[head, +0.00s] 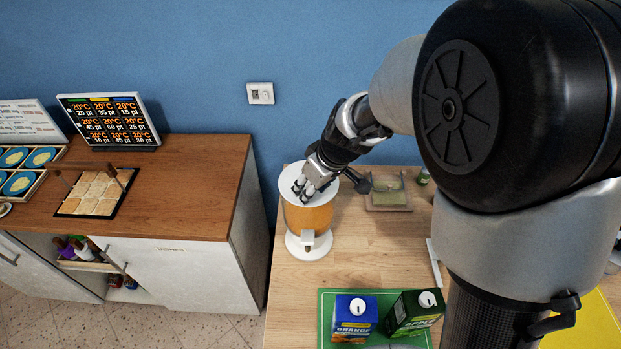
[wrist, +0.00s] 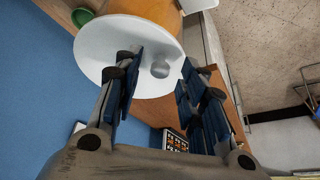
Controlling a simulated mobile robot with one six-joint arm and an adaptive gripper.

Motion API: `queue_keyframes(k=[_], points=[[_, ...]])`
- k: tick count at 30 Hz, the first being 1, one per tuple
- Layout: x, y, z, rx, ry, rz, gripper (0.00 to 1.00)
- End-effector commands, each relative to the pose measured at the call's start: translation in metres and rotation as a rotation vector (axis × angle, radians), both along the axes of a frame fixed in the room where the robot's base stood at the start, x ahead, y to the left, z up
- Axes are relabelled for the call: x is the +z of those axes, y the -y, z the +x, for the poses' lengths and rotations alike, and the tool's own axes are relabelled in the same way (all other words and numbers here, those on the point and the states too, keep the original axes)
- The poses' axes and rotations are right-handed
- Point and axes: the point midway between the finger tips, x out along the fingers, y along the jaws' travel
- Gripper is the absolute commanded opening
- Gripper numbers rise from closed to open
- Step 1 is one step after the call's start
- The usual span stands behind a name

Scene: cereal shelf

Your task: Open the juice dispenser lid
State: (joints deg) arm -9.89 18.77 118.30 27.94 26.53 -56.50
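The juice dispenser (head: 308,218) stands on the light wooden table, with an orange body and a white base. Its round white lid (head: 287,184) sits on top; it also shows large in the wrist view (wrist: 98,42). A small round knob (wrist: 160,70) stands up from the lid. My gripper (head: 303,189) is above the lid with its fingers pointing down at it. In the wrist view my gripper (wrist: 162,60) is open, its blue-padded fingers apart on either side of the knob. I see a gap between the knob and the fingers.
An orange juice carton (head: 354,318) and an apple juice carton (head: 413,313) stand on a green tray (head: 327,300) in front. A greenish container (head: 389,195) is right of the dispenser. A wooden counter (head: 190,180) with a bread tray (head: 95,194) stands left. The blue wall is behind.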

Motion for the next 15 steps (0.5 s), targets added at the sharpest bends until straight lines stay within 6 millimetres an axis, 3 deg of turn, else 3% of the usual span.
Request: queue_keyframes(k=[10, 15], points=[[-0.0035, -0.0011, 0.0013, 0.000, 0.000, 0.000, 0.38], [-0.0034, -0.0010, 0.0013, 0.000, 0.000, 0.000, 0.26]])
